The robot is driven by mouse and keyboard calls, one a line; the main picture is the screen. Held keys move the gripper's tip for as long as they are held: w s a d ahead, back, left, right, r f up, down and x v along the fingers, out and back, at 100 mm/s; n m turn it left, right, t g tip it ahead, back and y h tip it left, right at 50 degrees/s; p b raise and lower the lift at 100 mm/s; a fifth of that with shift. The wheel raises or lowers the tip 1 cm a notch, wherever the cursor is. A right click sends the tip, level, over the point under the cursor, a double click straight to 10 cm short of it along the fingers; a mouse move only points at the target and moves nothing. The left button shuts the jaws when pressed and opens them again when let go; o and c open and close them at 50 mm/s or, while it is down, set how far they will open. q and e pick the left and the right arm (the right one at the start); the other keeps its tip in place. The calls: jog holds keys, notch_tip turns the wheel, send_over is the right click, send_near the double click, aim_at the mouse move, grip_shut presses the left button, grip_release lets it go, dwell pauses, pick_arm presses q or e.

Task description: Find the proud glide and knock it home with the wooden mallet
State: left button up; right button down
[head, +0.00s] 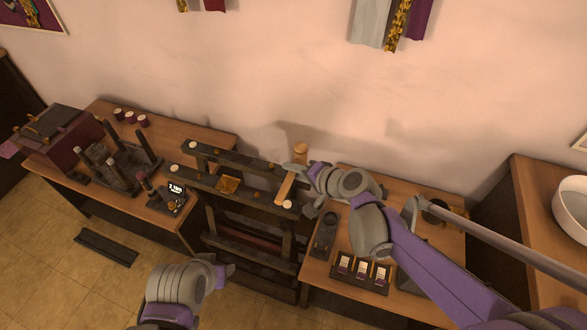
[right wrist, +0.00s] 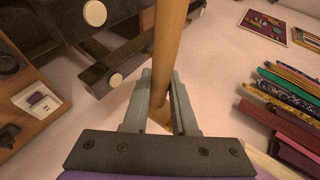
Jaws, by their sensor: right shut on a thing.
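My right gripper (head: 298,172) is shut on the wooden mallet (head: 285,188), held over the right end of a dark frame (head: 247,160). In the right wrist view the mallet's tan shaft (right wrist: 168,45) runs up from between the fingers (right wrist: 160,100). A rounded wooden end (head: 300,148) shows beyond the gripper in the head view. Pale round glides sit on the frame's dark rails: two at the left (head: 192,145) (head: 174,167) and one at the right (head: 287,205). I cannot tell which is proud. My left gripper (head: 224,271) is low; its jaw opening is unclear.
The frame stands between a left wooden table (head: 215,140) and a right one (head: 318,270). The left table bears a dark rack (head: 118,168) and a purple box (head: 62,140). The right table bears a card tray (head: 362,277). A white bowl (head: 573,208) is far right.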

pick_arm(q)
notch_tip(320, 180, down, 5)
jog(key=s+b, duration=0.1)
jog(key=b, duration=0.2)
pick_arm(e)
notch_tip(320, 180, down, 6)
jog(key=r, duration=0.1)
notch_tip(320, 180, up, 6)
jog(key=p, duration=0.4)
jog(key=shift+p, duration=0.35)
pick_arm(q)
jog(key=r, duration=0.2)
jog(key=w+r, duration=0.1)
jog(key=r, duration=0.2)
jog(key=shift+r, duration=0.3)
pick_arm(e)
jog(key=shift+f, duration=0.1)
jog(key=shift+s, duration=0.1)
